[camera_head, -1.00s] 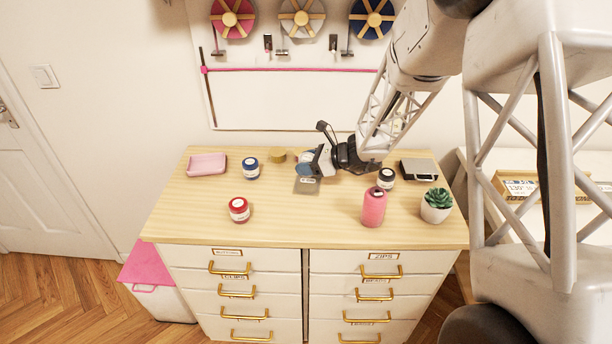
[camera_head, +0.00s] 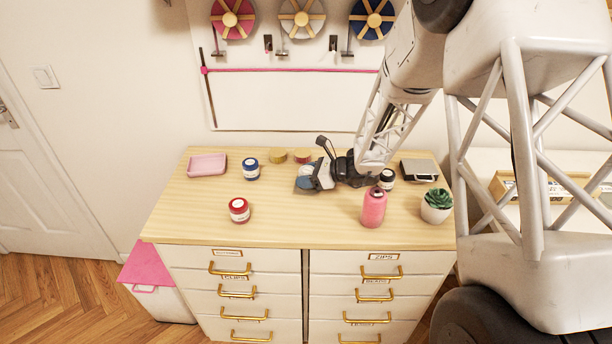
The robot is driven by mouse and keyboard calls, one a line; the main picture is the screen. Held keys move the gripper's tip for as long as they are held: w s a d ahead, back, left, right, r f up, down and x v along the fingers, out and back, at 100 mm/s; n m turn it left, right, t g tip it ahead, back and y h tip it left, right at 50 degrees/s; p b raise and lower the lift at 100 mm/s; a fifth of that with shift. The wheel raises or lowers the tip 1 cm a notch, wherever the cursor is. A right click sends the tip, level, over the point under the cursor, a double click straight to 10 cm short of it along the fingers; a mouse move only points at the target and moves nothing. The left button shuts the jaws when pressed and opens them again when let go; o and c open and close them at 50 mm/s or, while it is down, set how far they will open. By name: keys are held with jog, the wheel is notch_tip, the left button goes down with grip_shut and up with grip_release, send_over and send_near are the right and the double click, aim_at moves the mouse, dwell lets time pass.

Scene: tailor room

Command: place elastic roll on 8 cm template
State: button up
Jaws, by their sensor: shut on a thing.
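My gripper is shut on the roll and reaches in from the right. A grey plate (camera_head: 302,188), which looks like the 8 cm template, lies under the roll. Its marking is hidden by the roll and gripper. The roll is low over the plate; I cannot tell whether it touches it.
A gold disc (camera_head: 277,156) and a reddish disc (camera_head: 303,156) lie just behind. Blue-lidded (camera_head: 251,168) and red-lidded (camera_head: 239,210) jars stand left. A pink bottle (camera_head: 373,208), dark-lidded jar (camera_head: 387,178) and potted plant (camera_head: 436,206) stand right. The front middle is clear.

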jog(key=shift+f, duration=0.1)
jog(key=o, duration=1)
jog(key=shift+d+r, duration=0.1)
jog(key=shift+r, duration=0.1)
jog(key=shift+v, duration=5.9)
jog(key=shift+s, duration=0.1)
